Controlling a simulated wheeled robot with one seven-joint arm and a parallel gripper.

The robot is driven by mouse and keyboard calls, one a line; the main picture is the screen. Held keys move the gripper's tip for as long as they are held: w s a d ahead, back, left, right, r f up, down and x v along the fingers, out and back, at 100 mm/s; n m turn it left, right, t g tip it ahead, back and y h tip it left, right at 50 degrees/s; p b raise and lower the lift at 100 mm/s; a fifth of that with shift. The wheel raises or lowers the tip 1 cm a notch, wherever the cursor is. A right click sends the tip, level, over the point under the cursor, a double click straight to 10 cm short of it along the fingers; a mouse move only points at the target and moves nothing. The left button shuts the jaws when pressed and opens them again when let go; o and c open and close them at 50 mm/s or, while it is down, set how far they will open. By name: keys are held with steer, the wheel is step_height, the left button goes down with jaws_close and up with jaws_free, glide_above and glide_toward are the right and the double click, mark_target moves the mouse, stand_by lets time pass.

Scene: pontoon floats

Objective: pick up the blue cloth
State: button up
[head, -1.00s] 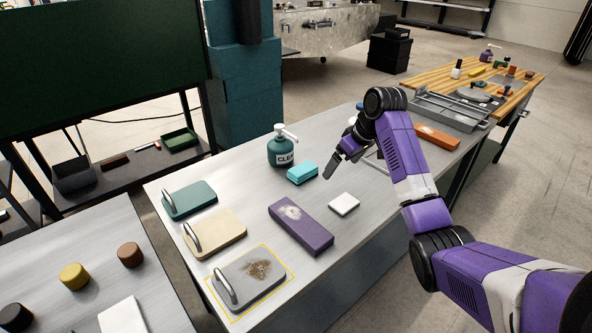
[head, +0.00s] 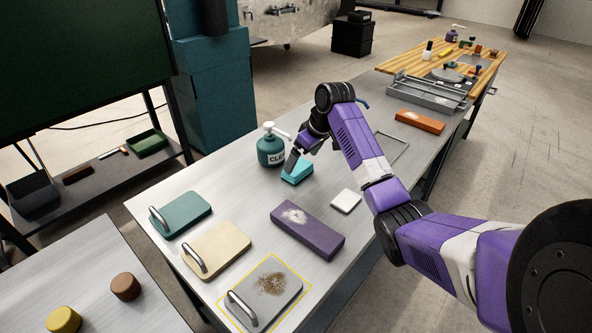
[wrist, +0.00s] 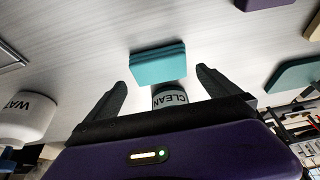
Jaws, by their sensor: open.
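The blue cloth (head: 297,173) is a small folded turquoise block lying on the grey metal table, in front of the green CLEAN bottle (head: 271,148). In the wrist view the cloth (wrist: 158,63) lies ahead of my gripper (wrist: 162,82), roughly centred between the two fingers. My gripper (head: 291,163) is open and empty. In the head view its fingers are close by the cloth and partly overlap it; I cannot tell whether they touch it. The CLEAN bottle (wrist: 170,97) also shows between the fingers in the wrist view.
A white block (head: 346,201) and a purple block (head: 307,230) with a pale patch lie nearby. Teal (head: 182,214), cream (head: 218,249) and grey (head: 265,292) handled boards line the near left side. A white WATER bottle (wrist: 24,118) stands left in the wrist view.

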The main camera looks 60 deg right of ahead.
mark_target(297, 167)
steer(key=x, duration=0.4)
steer(key=shift+f, duration=0.1)
steer(key=shift+c, duration=0.2)
steer(key=c, duration=1.2)
steer(key=shift+o, duration=0.2)
